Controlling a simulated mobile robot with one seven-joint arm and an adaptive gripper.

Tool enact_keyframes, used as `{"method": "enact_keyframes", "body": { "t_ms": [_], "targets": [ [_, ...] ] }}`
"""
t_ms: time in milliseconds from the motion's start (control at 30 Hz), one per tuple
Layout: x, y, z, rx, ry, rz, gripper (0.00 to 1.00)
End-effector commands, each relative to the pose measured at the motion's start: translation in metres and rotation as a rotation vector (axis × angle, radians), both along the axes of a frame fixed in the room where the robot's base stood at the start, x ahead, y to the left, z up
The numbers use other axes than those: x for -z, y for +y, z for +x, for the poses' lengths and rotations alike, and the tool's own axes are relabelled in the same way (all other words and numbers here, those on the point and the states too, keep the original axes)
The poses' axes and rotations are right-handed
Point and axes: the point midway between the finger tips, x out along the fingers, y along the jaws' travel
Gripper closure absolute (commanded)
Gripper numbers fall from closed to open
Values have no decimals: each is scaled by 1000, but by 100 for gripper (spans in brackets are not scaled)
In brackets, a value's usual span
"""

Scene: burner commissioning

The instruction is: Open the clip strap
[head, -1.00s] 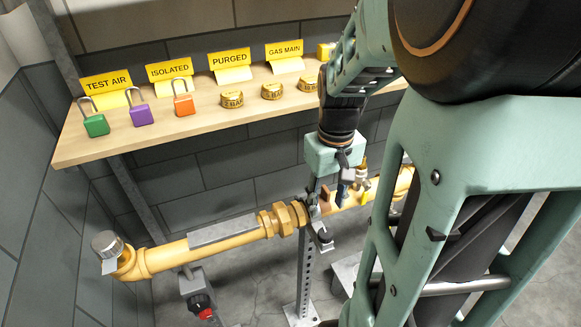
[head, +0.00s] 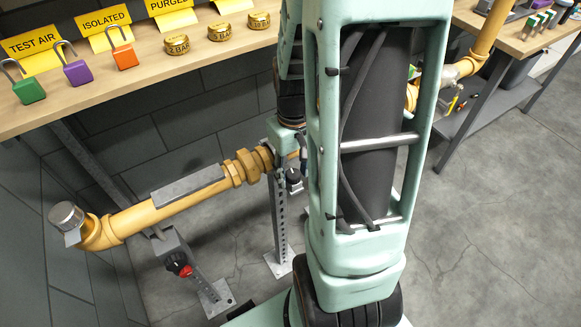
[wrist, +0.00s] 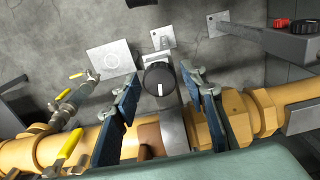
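The clip strap (wrist: 172,128) appears to be the grey metal band across the yellow pipe, with a black knob (wrist: 158,78) beside it bearing a white line. In the wrist view, my gripper (wrist: 164,92) is open. Its two dark blue fingers stand apart on either side of the knob and band. I see no clear contact with the band. A brown piece (wrist: 150,137) lies beside the band between the fingers, partly hidden by the gripper body. In the head view, my arm hides most of the clip and fingers. The knob (head: 293,176) shows just below the gripper.
A yellow pipe (head: 200,190) with a brass union (head: 240,168) runs left of the clip. A perforated post (head: 280,220) stands below. Yellow-handled valves (wrist: 75,100) sit left in the wrist view. A wooden shelf (head: 130,85) with padlocks, signs and brass caps is above.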

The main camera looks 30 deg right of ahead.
Motion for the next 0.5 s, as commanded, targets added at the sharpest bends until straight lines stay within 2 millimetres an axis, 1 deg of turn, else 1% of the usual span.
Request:
{"method": "enact_keyframes", "body": {
  "t_ms": [200, 500],
  "targets": [
    [0, 0, 0, 0, 0, 0, 61],
    [0, 0, 0, 0, 0, 0, 94]
  ]
}}
